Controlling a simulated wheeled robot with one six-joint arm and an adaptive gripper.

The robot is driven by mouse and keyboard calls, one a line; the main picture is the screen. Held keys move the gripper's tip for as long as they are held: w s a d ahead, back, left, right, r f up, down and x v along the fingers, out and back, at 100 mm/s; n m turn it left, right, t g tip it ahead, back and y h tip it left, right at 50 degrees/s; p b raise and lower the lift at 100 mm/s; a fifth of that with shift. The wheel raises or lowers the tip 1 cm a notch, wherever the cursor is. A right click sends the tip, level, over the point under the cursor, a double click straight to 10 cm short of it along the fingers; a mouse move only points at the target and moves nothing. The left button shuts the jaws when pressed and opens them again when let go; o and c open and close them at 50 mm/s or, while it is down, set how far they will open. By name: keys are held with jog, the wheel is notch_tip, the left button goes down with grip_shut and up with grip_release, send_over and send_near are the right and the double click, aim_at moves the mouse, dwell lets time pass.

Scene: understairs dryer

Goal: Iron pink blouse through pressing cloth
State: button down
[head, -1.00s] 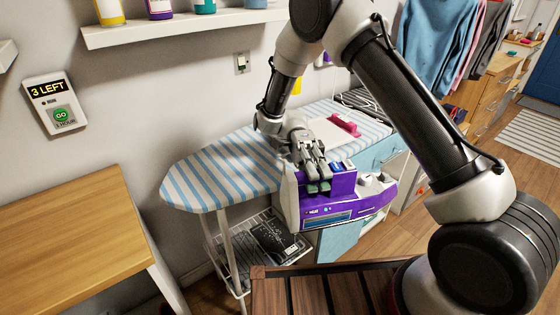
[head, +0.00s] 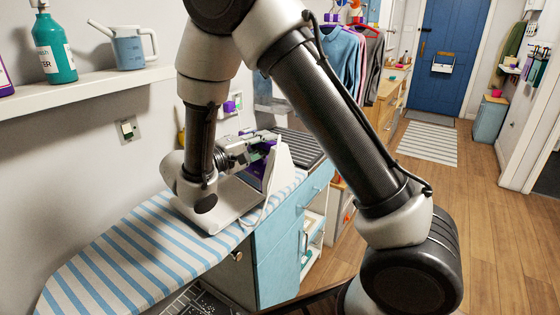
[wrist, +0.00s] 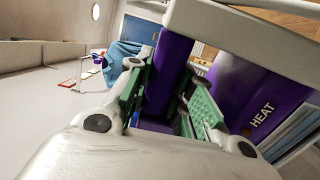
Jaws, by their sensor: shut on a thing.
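My gripper (head: 265,148) is shut on the purple handle of a purple and white iron (head: 281,168). The iron is at the far end of the striped ironing board (head: 130,252), its pale side turned to the right; whether it touches the board is unclear. In the wrist view the green finger pads (wrist: 165,105) are on either side of the handle, beside a purple face (wrist: 245,85) marked HEAT. I cannot make out the pink blouse on the board.
A light-blue cabinet (head: 281,252) stands against the board's right side. A shelf (head: 90,98) with a teal bottle (head: 54,48) and watering can (head: 130,46) is above left. Clothes (head: 345,55) hang behind. Open wooden floor (head: 460,215) lies to the right.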

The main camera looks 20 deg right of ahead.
aim_at(259, 163)
jog(key=shift+w+a+r+n+t+y, duration=0.2)
jog(key=shift+w+a+n+t, duration=0.05)
jog(key=shift+w+t, duration=0.15)
jog(key=shift+w+a+r+n+t+y, duration=0.2)
jog(key=shift+w+a+n+t, duration=0.05)
jog(key=shift+w+t, duration=0.15)
jog(key=shift+a, duration=0.1)
jog(key=shift+f, duration=3.9)
jog(key=shift+f, duration=0.65)
jog(key=shift+w+a+r, duration=0.1)
jog(key=shift+w+a, duration=0.35)
jog(key=shift+w, duration=0.25)
jog(key=shift+w+a+f, duration=0.1)
jog(key=shift+w+a, duration=0.3)
jog(key=shift+w, duration=0.35)
jog(key=shift+w+a+r, duration=0.1)
jog(key=shift+w+a, duration=0.35)
jog(key=shift+w, duration=0.25)
